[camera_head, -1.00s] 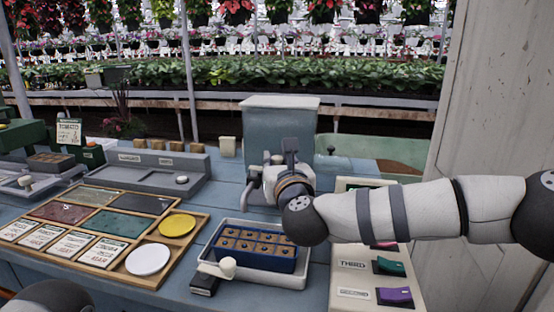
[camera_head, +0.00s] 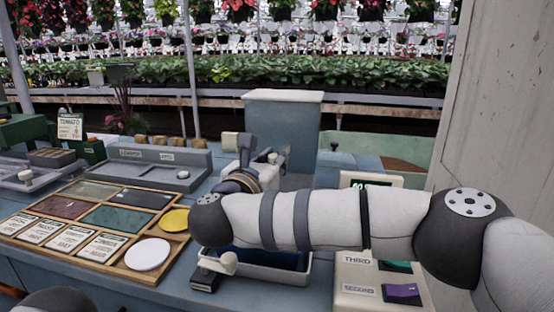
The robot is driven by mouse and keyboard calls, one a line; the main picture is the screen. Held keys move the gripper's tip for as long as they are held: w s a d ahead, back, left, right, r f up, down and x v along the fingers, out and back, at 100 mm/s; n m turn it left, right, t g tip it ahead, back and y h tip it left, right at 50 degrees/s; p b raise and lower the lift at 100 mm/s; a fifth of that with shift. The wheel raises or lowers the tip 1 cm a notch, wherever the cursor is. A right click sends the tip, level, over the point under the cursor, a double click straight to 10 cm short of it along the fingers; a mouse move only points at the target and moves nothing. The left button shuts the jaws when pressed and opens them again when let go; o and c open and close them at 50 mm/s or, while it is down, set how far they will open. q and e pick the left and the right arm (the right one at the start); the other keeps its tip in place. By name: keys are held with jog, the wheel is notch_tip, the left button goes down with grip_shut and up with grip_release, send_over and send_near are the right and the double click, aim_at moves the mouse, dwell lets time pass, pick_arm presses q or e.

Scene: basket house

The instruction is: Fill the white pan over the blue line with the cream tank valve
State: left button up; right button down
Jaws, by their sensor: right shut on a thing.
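The white pan (camera_head: 292,281) stands on the blue table, low in the middle. It holds a dark blue tray (camera_head: 272,258). My right arm covers the pan's back part and most of the tray, so the blue line and any water level are hidden. The grey-blue tank (camera_head: 290,125) with a pale lid stands behind. My right gripper (camera_head: 247,157) is in front of the tank's left side, shut on what seems to be the cream tank valve; my own wrist and fingers largely hide the held part. My left gripper is out of view.
A wooden sorting tray (camera_head: 87,255) with cards, a white disc (camera_head: 147,254) and a yellow disc (camera_head: 174,220) lies left. A cream knob (camera_head: 228,262) is by the pan's front left. A cream panel (camera_head: 357,285) with coloured switches stands right.

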jog(key=shift+s+a+f+m+g+h+b, duration=0.15)
jog(key=shift+a+m+g+h+b, duration=0.15)
jog(key=shift+h, duration=0.2)
jog(key=shift+s+a+f+m+g+h+b, duration=0.1)
jog(key=shift+m+g+h+b, duration=0.15)
jog(key=shift+m+h, duration=0.2)
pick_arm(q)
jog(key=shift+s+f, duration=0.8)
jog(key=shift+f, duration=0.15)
pick_arm(e)
jog(key=shift+s+r+m+g+h, duration=0.15)
jog(key=shift+m+g+h, duration=0.15)
jog(key=shift+h, duration=0.35)
jog(key=c, duration=1.4)
grip_release()
jog(key=shift+c, duration=0.2)
jog(key=v, duration=0.7)
jog(key=shift+s, duration=0.2)
jog(key=shift+a, duration=0.1)
